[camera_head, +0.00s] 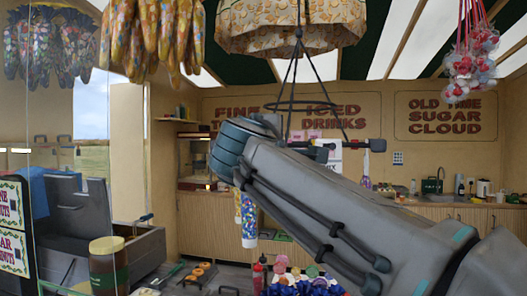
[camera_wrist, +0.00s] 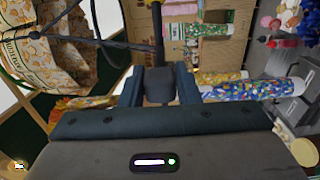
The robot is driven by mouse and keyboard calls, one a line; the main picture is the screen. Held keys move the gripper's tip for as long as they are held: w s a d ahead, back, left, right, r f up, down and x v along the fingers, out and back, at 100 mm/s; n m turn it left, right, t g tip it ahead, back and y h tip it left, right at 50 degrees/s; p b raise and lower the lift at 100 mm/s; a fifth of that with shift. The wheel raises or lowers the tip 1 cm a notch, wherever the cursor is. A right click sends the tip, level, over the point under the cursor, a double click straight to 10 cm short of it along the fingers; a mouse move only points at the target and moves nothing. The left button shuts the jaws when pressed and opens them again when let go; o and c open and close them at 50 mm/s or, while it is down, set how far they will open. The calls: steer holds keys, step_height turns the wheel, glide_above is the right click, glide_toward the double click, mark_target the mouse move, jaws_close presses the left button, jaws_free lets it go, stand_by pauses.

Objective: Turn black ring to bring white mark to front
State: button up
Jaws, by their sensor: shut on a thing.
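The black ring (camera_head: 320,101) hangs level on thin black rods under a patterned shade (camera_head: 290,25) in the head view. A dark horizontal bar (camera_head: 350,144) shows below the ring, partly behind my arm. My gripper is hidden behind my arm in the head view. In the wrist view, my gripper (camera_wrist: 158,88) has its two dark blue fingers shut on a dark block at the end of a black rod (camera_wrist: 157,35). The patterned shade is at the left of that view. I cannot make out a white mark in either view.
Bunches of wrapped sweets (camera_head: 155,35) hang at the upper left, and red and white bags (camera_head: 472,55) hang at the upper right. A counter with a sink (camera_head: 440,197) runs along the back right.

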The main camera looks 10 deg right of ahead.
steer(key=shift+s+d, duration=0.35)
steer(key=shift+d, duration=1.55)
steer(key=shift+s+d, duration=0.35)
steer(key=shift+d, duration=1.55)
steer(key=shift+s+d, duration=0.35)
steer(key=shift+d, duration=1.55)
steer(key=shift+w+d, duration=0.1)
steer(key=shift+d, duration=1.1)
steer(key=o, duration=0.7)
steer(key=b, duration=0.2)
glide_toward(336, 146)
steer(key=shift+s+d, duration=0.75)
steer(key=shift+d, duration=0.1)
